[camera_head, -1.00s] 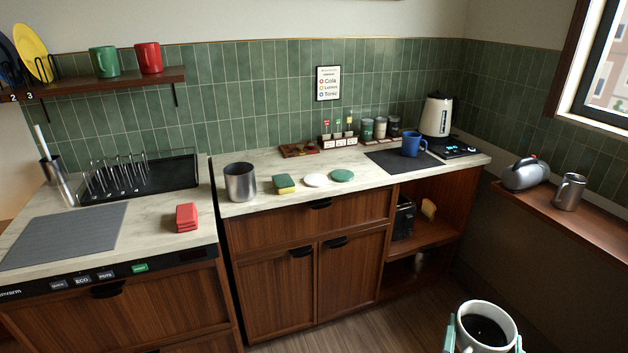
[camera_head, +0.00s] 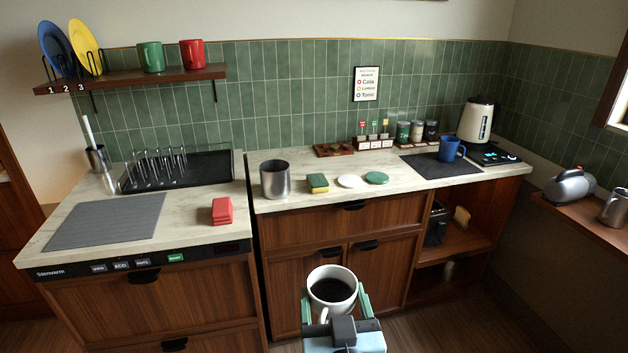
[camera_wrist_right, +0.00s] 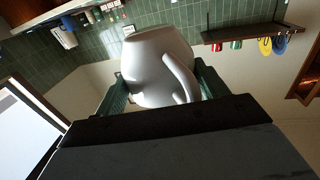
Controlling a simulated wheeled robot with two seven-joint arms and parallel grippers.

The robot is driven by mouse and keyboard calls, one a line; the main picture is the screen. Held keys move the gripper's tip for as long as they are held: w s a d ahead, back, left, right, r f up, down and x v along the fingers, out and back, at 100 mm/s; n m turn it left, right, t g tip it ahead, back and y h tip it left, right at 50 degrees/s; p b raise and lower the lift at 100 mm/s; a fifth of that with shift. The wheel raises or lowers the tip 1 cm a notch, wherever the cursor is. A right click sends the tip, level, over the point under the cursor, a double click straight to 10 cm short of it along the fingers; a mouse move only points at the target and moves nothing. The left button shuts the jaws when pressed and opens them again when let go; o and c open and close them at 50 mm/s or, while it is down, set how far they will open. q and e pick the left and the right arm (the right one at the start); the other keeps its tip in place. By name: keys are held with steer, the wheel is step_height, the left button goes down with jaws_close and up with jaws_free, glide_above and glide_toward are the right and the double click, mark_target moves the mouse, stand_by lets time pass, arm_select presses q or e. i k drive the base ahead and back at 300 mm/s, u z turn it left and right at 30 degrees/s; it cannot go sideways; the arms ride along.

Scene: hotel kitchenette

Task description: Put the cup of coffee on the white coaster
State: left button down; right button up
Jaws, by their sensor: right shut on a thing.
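A white cup of dark coffee (camera_head: 332,290) is held upright by my right gripper (camera_head: 336,304), low in front of the middle cabinet. The gripper's green fingers are shut on it from both sides. The cup (camera_wrist_right: 160,65) fills the middle of the right wrist view, with its handle towards the gripper. The round white coaster (camera_head: 350,182) lies flat and bare on the counter, between a yellow-green sponge (camera_head: 318,183) and a green coaster (camera_head: 376,178). The cup is in front of and below the counter, apart from it. My left gripper is not in view.
A metal canister (camera_head: 275,179) stands left of the sponge. A blue mug (camera_head: 451,149) stands on a dark mat (camera_head: 440,166) to the right. Red blocks (camera_head: 222,210) lie on the left counter. The counter (camera_head: 300,203) has a clear strip before the coaster.

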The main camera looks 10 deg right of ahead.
mark_target(349, 182)
steer(key=i, duration=1.65)
